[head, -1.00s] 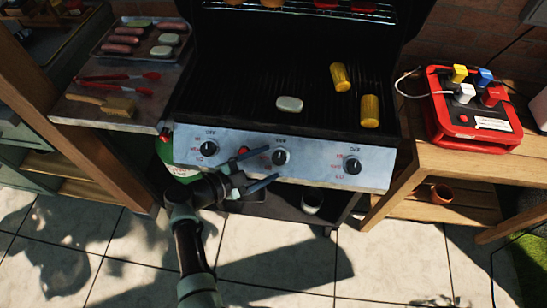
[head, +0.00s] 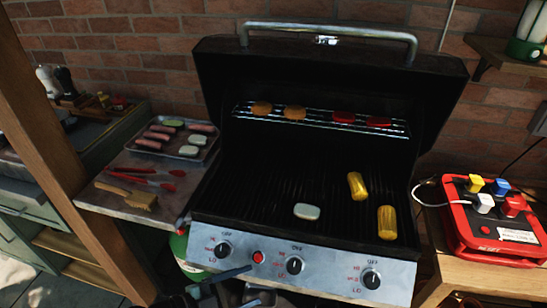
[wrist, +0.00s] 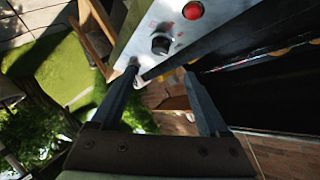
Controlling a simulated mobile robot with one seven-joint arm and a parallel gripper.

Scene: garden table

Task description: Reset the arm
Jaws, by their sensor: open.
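My gripper (head: 242,288) is low in the head view, in front of the grill's control panel (head: 330,270), partly cut off by the bottom edge. Its two dark fingers are apart with nothing between them. In the wrist view the open fingers (wrist: 160,88) point toward the panel, where a black knob (wrist: 161,44) and a red button (wrist: 193,10) show. I cannot tell whether a finger touches the panel.
The open grill (head: 290,160) holds a pale oval piece (head: 307,211) and two corn cobs (head: 356,186) (head: 387,222). A side shelf (head: 105,205) carries a tray (head: 155,137), red tongs (head: 150,180) and a brush (head: 130,195). A red power box (head: 490,225) stands at right.

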